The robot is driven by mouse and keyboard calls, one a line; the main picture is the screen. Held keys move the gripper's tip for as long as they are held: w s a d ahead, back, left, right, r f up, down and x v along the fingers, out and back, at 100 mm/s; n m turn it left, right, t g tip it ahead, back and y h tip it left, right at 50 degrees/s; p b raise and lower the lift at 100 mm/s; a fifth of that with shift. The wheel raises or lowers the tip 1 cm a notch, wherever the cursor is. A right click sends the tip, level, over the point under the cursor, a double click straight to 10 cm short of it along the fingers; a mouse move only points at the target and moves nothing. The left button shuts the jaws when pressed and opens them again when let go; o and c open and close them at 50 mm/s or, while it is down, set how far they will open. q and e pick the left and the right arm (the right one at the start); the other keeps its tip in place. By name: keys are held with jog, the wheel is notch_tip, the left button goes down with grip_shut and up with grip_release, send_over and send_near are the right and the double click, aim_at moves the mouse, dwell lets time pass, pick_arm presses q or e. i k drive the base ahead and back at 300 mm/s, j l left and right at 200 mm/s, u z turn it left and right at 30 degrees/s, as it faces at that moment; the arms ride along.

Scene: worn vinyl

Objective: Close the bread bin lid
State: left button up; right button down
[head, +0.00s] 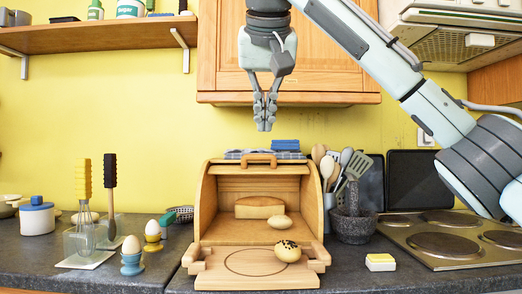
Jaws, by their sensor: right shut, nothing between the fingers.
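The wooden bread bin (206,215) stands on the counter in the middle of the head view. Its lid is rolled up and open, with the lid handle (259,158) at the top front. A loaf (260,207) and a small bun (280,222) are inside. A round seeded roll (288,251) sits at the front on a wooden board (215,278). My right gripper (264,127) points down, shut and empty, above the bin and apart from the handle. My left gripper is not in view.
Blue folded cloths (284,146) lie on or behind the bin's top. Egg cups (132,264) stand at the left. A wall cupboard (225,50) hangs behind my right gripper.

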aim_at(244, 177)
jog(key=i, duration=1.15)
